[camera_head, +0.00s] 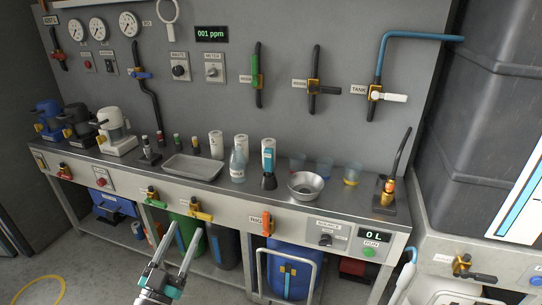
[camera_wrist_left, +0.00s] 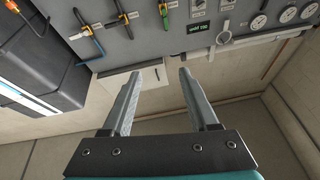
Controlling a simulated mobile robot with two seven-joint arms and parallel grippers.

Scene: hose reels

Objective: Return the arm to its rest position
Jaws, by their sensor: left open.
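My left gripper (camera_head: 180,244) comes up from the bottom of the head view, in front of the bench. Its two long grey fingers are apart with nothing between them. The fingers overlap the green and dark cylinders under the bench in the picture. In the left wrist view the gripper (camera_wrist_left: 158,85) is also open and empty, with the wall panel beyond it appearing upside down. My right gripper is in neither view.
The bench (camera_head: 222,195) carries a metal tray (camera_head: 193,167), a steel bowl (camera_head: 305,186), bottles and pumps. Valves with coloured handles line its front edge. A blue tank (camera_head: 290,262) stands below. A large dark tank (camera_head: 480,100) is at right. A yellow hose (camera_head: 48,279) lies on the floor.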

